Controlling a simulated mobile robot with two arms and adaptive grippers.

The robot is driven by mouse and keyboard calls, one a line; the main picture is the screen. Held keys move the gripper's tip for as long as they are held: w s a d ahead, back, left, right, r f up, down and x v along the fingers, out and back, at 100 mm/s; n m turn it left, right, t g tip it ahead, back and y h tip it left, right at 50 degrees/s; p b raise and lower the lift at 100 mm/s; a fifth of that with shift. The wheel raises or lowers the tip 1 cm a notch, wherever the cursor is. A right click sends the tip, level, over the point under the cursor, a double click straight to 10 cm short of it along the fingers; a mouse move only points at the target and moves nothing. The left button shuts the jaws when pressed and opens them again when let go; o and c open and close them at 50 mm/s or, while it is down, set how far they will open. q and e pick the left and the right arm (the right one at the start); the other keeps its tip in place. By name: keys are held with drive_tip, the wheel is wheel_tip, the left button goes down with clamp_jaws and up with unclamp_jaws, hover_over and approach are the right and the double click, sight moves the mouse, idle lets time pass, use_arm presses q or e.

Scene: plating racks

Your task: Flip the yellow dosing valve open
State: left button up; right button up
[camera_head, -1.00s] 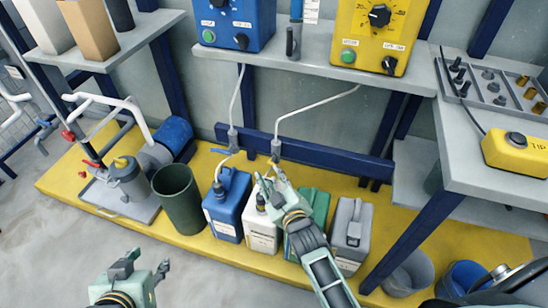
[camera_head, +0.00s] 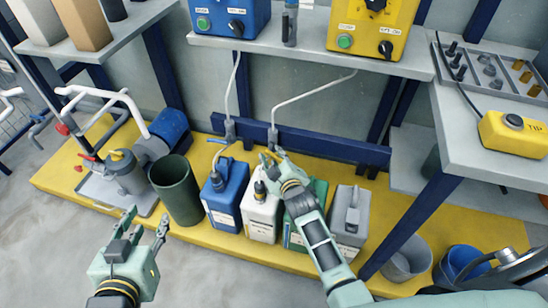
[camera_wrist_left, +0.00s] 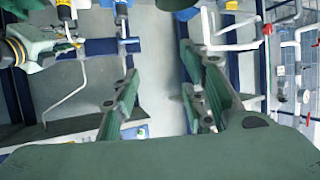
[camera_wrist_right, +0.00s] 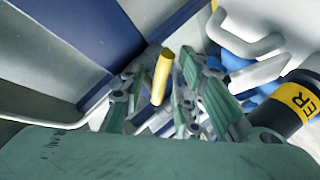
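The yellow dosing valve's lever (camera_wrist_right: 162,75) stands upright between the fingers of my right gripper (camera_wrist_right: 160,90) in the right wrist view. The fingers are apart, one on each side of it. I cannot tell whether they touch it. In the head view, my right gripper (camera_head: 270,162) is just below the right-hand valve (camera_head: 273,137) on the white hose, above the white jug; it partly hides the lever. A second valve (camera_head: 230,130) is to its left, above the blue jug. My left gripper (camera_head: 147,222) is open and empty in front of the yellow platform.
A blue jug (camera_head: 225,195), white jug (camera_head: 262,215), green jug (camera_head: 315,195) and grey jug (camera_head: 350,215) stand in a row on the yellow platform (camera_head: 60,182). A dark green bin (camera_head: 178,190) is left of them. A shelf with control boxes (camera_head: 310,50) overhangs the valves.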

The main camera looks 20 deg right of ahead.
use_arm(q)
drive_tip(key=shift+w+d+r+t, duration=0.15)
drive_tip(key=shift+w+r+t, duration=0.15)
drive_tip(key=shift+r, duration=0.25)
drive_tip(key=shift+w+d+r+t, duration=0.1)
drive_tip(key=shift+w+r+t, duration=0.15)
drive_tip(key=shift+r, duration=0.25)
use_arm(e)
drive_tip(key=shift+w+f, duration=0.1)
drive_tip(key=shift+w, duration=0.4)
clamp_jaws()
